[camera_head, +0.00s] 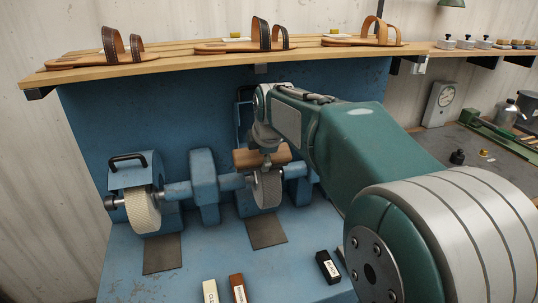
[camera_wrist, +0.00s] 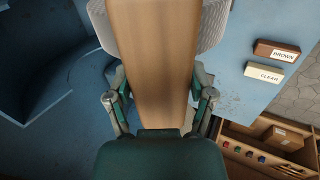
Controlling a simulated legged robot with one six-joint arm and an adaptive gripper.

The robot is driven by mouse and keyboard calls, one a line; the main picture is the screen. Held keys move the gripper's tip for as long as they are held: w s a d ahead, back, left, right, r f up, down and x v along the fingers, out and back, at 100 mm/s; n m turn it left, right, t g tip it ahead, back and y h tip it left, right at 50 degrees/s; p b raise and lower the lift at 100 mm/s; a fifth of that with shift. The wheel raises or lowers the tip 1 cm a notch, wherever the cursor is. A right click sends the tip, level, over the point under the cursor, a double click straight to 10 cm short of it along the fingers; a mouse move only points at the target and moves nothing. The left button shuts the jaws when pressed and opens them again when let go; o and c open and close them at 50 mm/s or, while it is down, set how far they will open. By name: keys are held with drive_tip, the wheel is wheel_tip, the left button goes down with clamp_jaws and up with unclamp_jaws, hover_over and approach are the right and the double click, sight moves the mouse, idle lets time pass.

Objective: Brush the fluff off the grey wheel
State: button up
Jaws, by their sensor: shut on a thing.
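The grey wheel (camera_head: 267,190) is on the right end of the blue machine's shaft. My gripper (camera_head: 265,142) is just above it, shut on a brown wooden block, seemingly the brush (camera_head: 252,158). In the head view the block lies across the top of the wheel; whether it touches is unclear. In the wrist view the block (camera_wrist: 155,55) fills the middle between my gripper's fingers (camera_wrist: 162,100), and the grey wheel (camera_wrist: 212,25) shows on both sides behind it. Bristles and fluff cannot be made out.
A cream wheel (camera_head: 143,210) is on the machine's left end. Wax bars, including a black one (camera_head: 327,267) and a brown one (camera_wrist: 277,51), lie at the front. A shelf (camera_head: 180,59) with sandals runs above.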

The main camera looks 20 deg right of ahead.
drive_tip(key=shift+a, duration=0.7)
drive_tip(key=v, duration=0.6)
drive_tip(key=shift+r, duration=0.2)
drive_tip(key=v, duration=0.2)
drive_tip(key=shift+s+r, duration=0.25)
drive_tip(key=shift+r, duration=0.05)
drive_tip(key=shift+f, duration=0.1)
idle(0.4)
drive_tip(key=shift+x, duration=3.55)
